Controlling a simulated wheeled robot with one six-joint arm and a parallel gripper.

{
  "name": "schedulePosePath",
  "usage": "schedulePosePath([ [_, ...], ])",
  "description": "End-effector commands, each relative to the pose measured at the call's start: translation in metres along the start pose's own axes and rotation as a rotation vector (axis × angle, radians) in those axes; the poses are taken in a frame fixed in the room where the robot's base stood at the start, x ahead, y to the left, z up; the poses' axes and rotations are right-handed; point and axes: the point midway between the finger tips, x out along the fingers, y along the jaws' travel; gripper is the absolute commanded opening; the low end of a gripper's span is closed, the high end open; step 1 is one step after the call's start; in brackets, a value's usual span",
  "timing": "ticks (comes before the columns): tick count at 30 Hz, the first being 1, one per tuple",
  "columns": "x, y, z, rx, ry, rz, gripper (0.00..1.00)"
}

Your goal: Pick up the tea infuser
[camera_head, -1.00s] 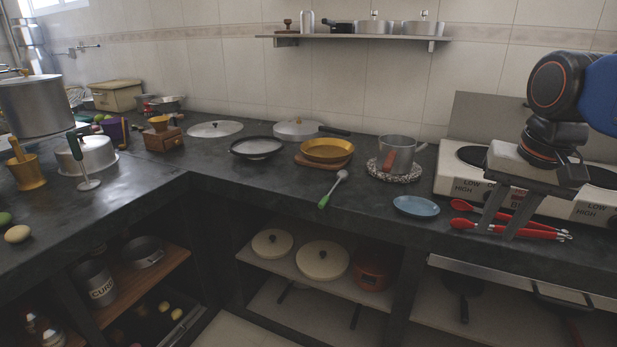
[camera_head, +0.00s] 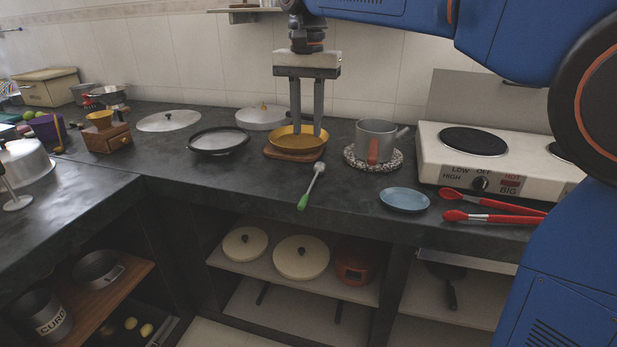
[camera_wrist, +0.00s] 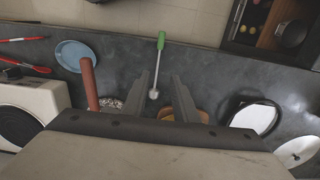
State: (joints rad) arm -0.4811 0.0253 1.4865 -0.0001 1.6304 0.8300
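The tea infuser appears to be the green-handled tool (camera_head: 312,187) with a small pale round head, lying on the dark counter near its front edge. Its handle points to the front. It also shows in the wrist view (camera_wrist: 160,42), with its head between my fingertips in the picture. My gripper (camera_head: 307,132) points down with its two fingers apart and nothing between them. In the head view it appears over the yellow pan, behind and above the tool. The wrist view shows the gripper (camera_wrist: 161,76) open too.
The yellow pan (camera_head: 297,141) sits on a wooden board behind the tool. A steel pot (camera_head: 375,141) on a speckled trivet and a blue plate (camera_head: 405,199) lie to the right. A dark-rimmed pan (camera_head: 218,141) is to the left. Counter around the tool is clear.

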Motion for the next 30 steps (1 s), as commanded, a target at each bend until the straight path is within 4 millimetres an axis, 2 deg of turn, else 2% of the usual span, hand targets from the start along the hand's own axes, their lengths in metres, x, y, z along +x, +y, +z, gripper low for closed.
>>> schedulePosePath([
  [3, 0.022, 0.001, 0.001, 0.000, -0.002, 0.002, 0.26],
  [15, 0.090, 0.001, 0.000, 0.000, -0.001, 0.001, 0.26],
  [25, 0.113, 0.002, 0.000, 0.000, -0.001, 0.001, 0.26],
  [30, 0.136, 0.003, 0.000, 0.000, -0.001, 0.001, 0.26],
])
